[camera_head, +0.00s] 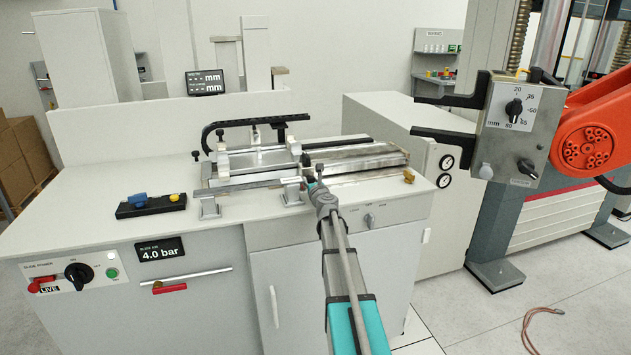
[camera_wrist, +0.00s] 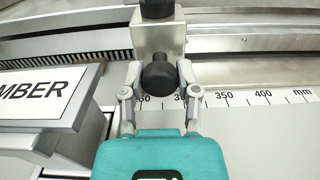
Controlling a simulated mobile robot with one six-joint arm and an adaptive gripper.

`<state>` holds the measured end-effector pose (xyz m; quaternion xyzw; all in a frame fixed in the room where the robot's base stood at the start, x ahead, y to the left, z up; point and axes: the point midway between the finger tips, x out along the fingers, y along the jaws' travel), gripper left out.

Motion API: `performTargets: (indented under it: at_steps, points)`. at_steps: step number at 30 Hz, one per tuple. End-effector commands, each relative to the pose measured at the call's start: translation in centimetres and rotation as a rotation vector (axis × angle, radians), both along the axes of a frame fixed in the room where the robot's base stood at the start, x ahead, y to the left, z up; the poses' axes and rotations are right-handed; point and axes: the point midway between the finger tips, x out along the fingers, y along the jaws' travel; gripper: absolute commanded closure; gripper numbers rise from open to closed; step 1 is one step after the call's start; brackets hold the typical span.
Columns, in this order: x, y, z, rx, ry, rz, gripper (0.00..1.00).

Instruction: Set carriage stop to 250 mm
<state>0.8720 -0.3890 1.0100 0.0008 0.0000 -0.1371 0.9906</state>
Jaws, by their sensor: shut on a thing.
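In the wrist view, the carriage stop (camera_wrist: 172,38) is a metal block on a rail with a round black knob (camera_wrist: 160,77) at its front. My gripper (camera_wrist: 160,72) is shut on the knob, one finger on each side. A white millimetre scale (camera_wrist: 245,98) runs in front of the rail; 350 and 400 read clearly. The marks near 250 and 300 are partly hidden by the knob and fingers, so I cannot tell the exact setting. In the head view, my gripper (camera_head: 322,190) reaches the front of the slide bench (camera_head: 375,160), and the knob is too small to make out.
A tilted plate (camera_wrist: 40,95) ending in "MBER" stands close left of my gripper. A mm display (camera_head: 204,82) shows dashes. A black block with a blue part (camera_head: 150,205) lies on the worktop (camera_head: 100,230). A grey dial box (camera_head: 515,120) stands right.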

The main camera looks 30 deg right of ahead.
Motion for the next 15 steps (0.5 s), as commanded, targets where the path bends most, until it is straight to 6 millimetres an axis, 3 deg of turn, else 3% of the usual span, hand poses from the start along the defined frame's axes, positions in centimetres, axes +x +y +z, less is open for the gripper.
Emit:
performTargets:
  at_steps: [6, 7, 12, 15]
  points:
    - [-0.13, 0.49, -0.06, 0.000, 0.000, 0.013, 1.00]
    - [-0.16, 0.47, -0.06, 0.000, 0.000, 0.013, 0.57]
    - [-0.30, 0.21, -0.07, 0.000, 0.000, 0.009, 0.25]
    - [-0.37, -0.04, -0.06, 0.000, 0.000, 0.005, 0.24]
